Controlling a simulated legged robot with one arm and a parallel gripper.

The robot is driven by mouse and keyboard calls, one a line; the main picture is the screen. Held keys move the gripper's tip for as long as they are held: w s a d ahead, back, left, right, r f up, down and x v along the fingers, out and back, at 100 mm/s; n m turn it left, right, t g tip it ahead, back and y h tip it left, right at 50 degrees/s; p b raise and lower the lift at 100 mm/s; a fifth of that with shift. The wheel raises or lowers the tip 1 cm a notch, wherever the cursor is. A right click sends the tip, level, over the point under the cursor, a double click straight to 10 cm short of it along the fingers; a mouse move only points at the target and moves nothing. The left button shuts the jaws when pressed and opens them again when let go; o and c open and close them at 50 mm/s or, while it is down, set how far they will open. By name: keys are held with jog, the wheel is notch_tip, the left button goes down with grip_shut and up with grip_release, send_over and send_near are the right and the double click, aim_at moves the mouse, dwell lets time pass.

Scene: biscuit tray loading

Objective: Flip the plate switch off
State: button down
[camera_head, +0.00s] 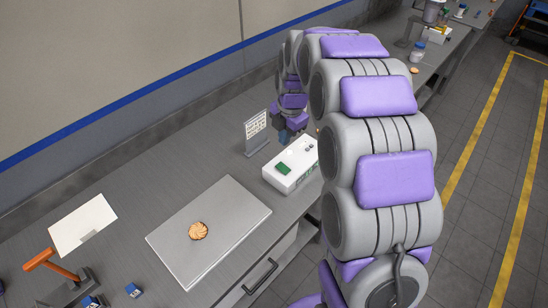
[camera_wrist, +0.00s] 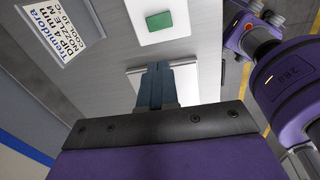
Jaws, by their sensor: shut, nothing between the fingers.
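A white box (camera_head: 292,178) with a green switch (camera_head: 283,168) on its top sits on the bench beyond the metal plate (camera_head: 180,240). In the wrist view the green switch (camera_wrist: 160,20) is at the top, on the white panel (camera_wrist: 130,32). I cannot tell which way it is set. My gripper (camera_head: 282,138) is above the bench behind the box, partly hidden by my arm. In the wrist view its dark blue fingers (camera_wrist: 156,68) are together and empty, apart from the switch in the picture.
A sign card (camera_head: 255,125) stands beside the box, left of my gripper. A biscuit (camera_head: 198,231) lies on the metal plate. A white sheet (camera_head: 83,225), an orange-handled tool (camera_head: 45,262) and small blue items (camera_head: 134,290) are at the left. My arm fills the right middle.

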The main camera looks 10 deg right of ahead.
jog(key=shift+w+d+f+n, duration=0.15)
jog(key=shift+w+d+n, duration=0.3)
jog(key=shift+w, duration=0.25)
jog(key=b, duration=0.2)
send_near(279, 166)
notch_tip(279, 166, down, 6)
jog(key=shift+w+a+r, duration=0.1)
jog(key=shift+w+r, duration=0.05)
jog(key=shift+r, duration=0.05)
jog(key=shift+w+a+f, duration=0.1)
jog(key=shift+a+f, duration=0.1)
jog(key=shift+f, duration=0.5)
